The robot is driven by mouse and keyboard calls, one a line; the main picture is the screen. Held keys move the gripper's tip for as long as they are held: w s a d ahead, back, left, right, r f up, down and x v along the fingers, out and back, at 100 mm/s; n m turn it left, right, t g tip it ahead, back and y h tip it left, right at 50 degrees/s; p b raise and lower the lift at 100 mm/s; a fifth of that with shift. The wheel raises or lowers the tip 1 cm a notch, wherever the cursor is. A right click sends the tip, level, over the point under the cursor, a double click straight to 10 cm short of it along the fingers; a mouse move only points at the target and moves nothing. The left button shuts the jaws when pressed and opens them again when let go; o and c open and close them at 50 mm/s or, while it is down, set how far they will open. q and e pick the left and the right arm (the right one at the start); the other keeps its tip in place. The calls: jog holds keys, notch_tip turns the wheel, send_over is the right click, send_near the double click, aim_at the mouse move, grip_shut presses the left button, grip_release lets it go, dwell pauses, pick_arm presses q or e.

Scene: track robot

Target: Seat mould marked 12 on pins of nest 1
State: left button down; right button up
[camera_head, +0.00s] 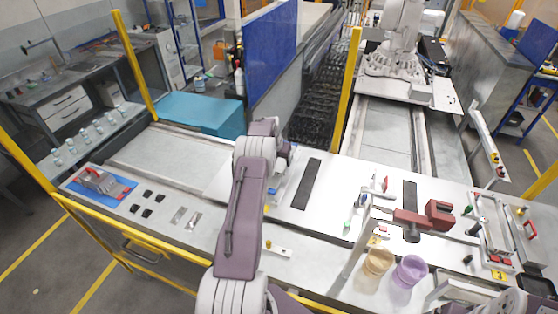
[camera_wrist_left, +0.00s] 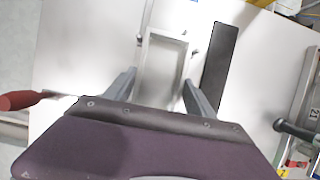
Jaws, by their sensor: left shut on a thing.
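My left gripper (camera_wrist_left: 160,93) is shut on a pale metal rectangular frame (camera_wrist_left: 183,42), which looks like the mould; no number on it is readable. The frame lies between the two fingers, above or on the white table plate, and I cannot tell whether it touches the plate. Small pin-like parts show by its far end. In the head view the left arm hides most of the gripper and the nest below it. A black strip (camera_head: 307,184) lies just right of the gripper and also shows in the wrist view (camera_wrist_left: 221,68).
A red handle (camera_wrist_left: 22,100) shows left of the gripper in the wrist view. A red clamp-like tool (camera_head: 438,214), tan cup (camera_head: 378,262) and purple cup (camera_head: 409,271) stand to the right. A red-handled trowel (camera_head: 97,178) lies on a blue mat at left.

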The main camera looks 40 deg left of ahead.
aim_at(279, 166)
pick_arm(q)
jog(key=shift+f+b, duration=1.15)
jog(key=shift+f, duration=0.4)
jog(key=shift+c, duration=2.2)
grip_release()
jog(key=shift+o, duration=1)
jog(key=shift+s+d, duration=0.1)
jog(key=shift+s+r+b, duration=0.1)
jog(key=shift+r+b, duration=0.2)
jog(key=shift+r, duration=0.05)
jog(key=b+v, duration=0.3)
jog(key=v, duration=0.5)
jog(key=shift+r, duration=0.2)
